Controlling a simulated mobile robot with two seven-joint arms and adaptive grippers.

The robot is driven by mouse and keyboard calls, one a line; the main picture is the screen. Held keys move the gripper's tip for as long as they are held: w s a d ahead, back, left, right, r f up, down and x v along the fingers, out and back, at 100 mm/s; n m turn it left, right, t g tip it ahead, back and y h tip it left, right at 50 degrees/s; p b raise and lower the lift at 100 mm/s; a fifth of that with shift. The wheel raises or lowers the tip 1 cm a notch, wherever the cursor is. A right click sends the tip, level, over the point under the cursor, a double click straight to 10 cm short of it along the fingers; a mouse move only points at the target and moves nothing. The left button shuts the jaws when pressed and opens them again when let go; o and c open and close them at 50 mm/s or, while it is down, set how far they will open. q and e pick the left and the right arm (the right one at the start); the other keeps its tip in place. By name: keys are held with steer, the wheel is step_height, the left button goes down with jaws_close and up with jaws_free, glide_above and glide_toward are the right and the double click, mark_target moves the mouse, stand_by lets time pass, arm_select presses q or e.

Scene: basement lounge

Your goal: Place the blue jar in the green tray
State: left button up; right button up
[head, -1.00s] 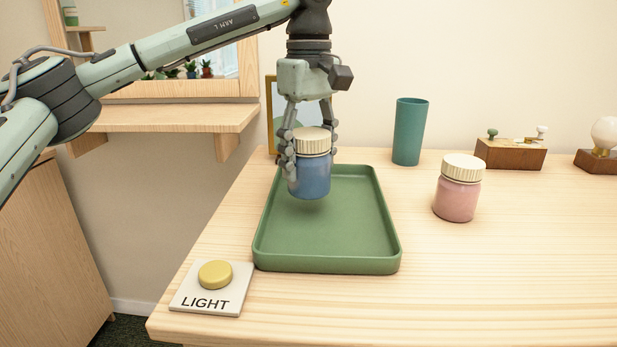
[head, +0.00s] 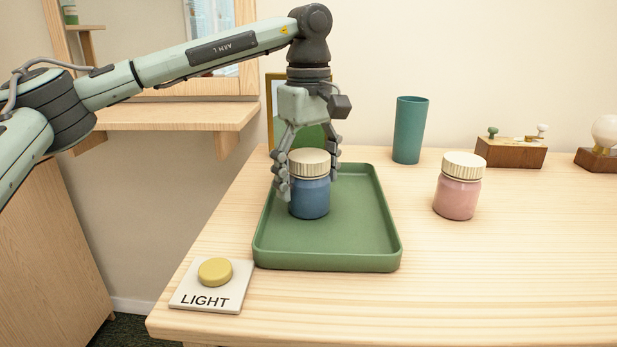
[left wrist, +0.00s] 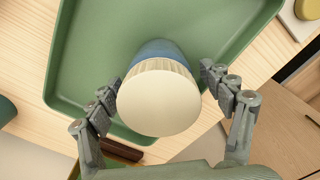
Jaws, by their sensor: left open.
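The blue jar (head: 310,197) with a cream ribbed lid stands upright on the floor of the green tray (head: 350,262), in the tray's left part. My left gripper (head: 308,180) points down with its fingers open on both sides of the jar. In the left wrist view the jar's lid (left wrist: 158,102) sits between the spread fingers, with a gap on the right finger's side. The left finger is close to the lid, and I cannot tell whether it touches. The tray also shows in the left wrist view (left wrist: 90,60). My right gripper is not in view.
A pink jar (head: 458,190) stands right of the tray. A teal cup (head: 409,130), a wooden block with knobs (head: 511,152) and a framed picture (head: 272,110) are at the back. A LIGHT button (head: 215,272) is at the front left. The table's right front is clear.

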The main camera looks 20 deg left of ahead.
arm_select(q)
steer(key=shift+r, duration=0.2)
step_height(320, 180, up, 11)
steer(key=shift+f+p, duration=0.2)
steer(key=shift+p, duration=0.4)
steer(key=shift+r, duration=0.7)
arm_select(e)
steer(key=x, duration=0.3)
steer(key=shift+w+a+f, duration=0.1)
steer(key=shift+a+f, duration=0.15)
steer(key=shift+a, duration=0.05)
